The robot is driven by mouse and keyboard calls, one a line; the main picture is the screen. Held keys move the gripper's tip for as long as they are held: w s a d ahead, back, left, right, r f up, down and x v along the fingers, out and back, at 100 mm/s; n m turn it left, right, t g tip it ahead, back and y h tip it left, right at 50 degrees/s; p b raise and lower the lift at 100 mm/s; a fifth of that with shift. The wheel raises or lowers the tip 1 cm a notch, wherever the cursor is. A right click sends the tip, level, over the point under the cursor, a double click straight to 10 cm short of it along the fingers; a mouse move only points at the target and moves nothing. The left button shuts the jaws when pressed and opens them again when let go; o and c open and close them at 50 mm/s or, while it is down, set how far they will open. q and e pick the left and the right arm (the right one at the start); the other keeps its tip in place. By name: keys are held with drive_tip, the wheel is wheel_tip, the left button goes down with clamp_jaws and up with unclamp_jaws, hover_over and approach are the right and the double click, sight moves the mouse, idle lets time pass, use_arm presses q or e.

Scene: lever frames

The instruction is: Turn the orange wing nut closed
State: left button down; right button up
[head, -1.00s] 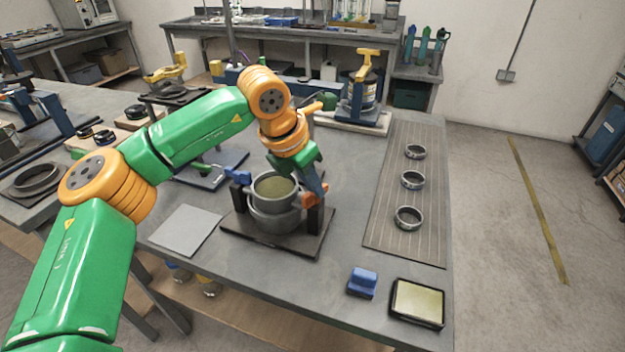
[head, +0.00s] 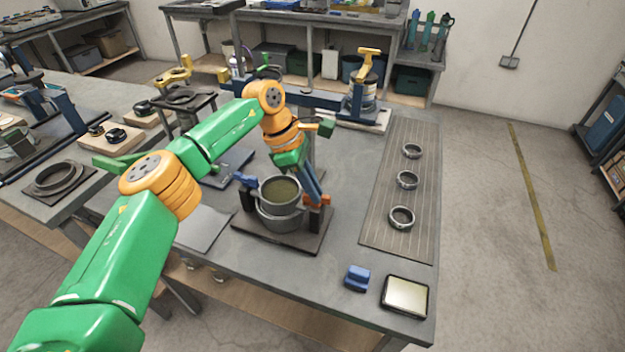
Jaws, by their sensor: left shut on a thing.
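The orange wing nut (head: 322,201) sits on the right-hand post of a dark clamp stand on the table. The stand holds a grey round pot (head: 279,215) between two posts. A blue wing nut (head: 247,181) is on the left-hand post. My left gripper (head: 317,195) reaches down from above, with its fingers shut on the orange wing nut and hiding part of it. How far the nut is turned cannot be told. My right gripper is not in view.
A ribbed mat (head: 380,235) with three metal rings lies to the right. A blue block (head: 357,278) and a shallow square tray (head: 405,281) are near the front edge. A grey plate (head: 203,228) lies left of the stand. A yellow-handled device (head: 366,85) stands behind.

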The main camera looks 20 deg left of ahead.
use_arm(q)
drive_tip(key=shift+m+g+p, duration=0.4)
drive_tip(key=shift+m+g, duration=0.1)
drive_tip(key=shift+m, duration=0.6)
drive_tip(key=shift+f, duration=0.1)
drive_tip(key=c, duration=0.9)
unclamp_jaws()
drive_tip(key=shift+d, duration=0.15)
